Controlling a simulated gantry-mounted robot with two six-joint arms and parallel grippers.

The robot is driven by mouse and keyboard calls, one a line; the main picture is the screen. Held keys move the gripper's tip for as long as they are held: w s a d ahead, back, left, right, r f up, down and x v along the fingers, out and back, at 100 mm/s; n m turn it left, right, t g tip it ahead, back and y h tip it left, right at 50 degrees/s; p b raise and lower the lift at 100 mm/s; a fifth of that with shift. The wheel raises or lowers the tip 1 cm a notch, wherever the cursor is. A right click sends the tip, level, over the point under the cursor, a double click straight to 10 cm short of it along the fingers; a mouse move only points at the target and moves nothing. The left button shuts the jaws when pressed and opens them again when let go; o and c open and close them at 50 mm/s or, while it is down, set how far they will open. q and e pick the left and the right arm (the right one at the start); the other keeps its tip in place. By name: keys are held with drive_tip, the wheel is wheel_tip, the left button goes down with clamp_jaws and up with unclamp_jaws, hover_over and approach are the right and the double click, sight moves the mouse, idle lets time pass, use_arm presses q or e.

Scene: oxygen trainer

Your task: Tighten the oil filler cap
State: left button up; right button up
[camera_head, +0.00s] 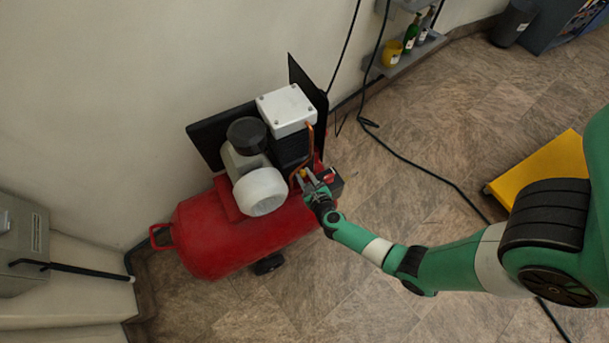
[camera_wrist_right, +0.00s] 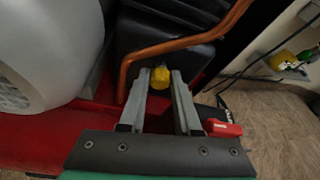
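A red-tanked air compressor (camera_head: 205,240) stands on the floor by the wall. Its yellow oil filler cap (camera_wrist_right: 160,77) sits low on the dark pump housing, beside a copper pipe. My right gripper (camera_wrist_right: 165,82) reaches it from the front, with the cap between its two fingertips. Small gaps seem to show beside the cap, so the fingers look open around it. In the head view my right gripper (camera_head: 307,182) is at the compressor's right end, and the cap there is tiny and partly hidden. My left gripper is not in view.
The white motor cover (camera_wrist_right: 45,50) is left of the fingers, and the copper pipe (camera_wrist_right: 190,42) runs close above. A red switch (camera_wrist_right: 222,128) is to the right. A black cable (camera_head: 420,162) crosses the floor; a yellow platform (camera_head: 540,170) stands at right.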

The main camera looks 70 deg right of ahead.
drive_tip(key=o, duration=0.4)
drive_tip(key=p+v, duration=0.4)
drive_tip(key=v, duration=0.7)
drive_tip(key=shift+s+a+r+p, duration=0.1)
drive_tip(key=shift+s+a+p, duration=0.05)
drive_tip(key=shift+s+p, duration=0.15)
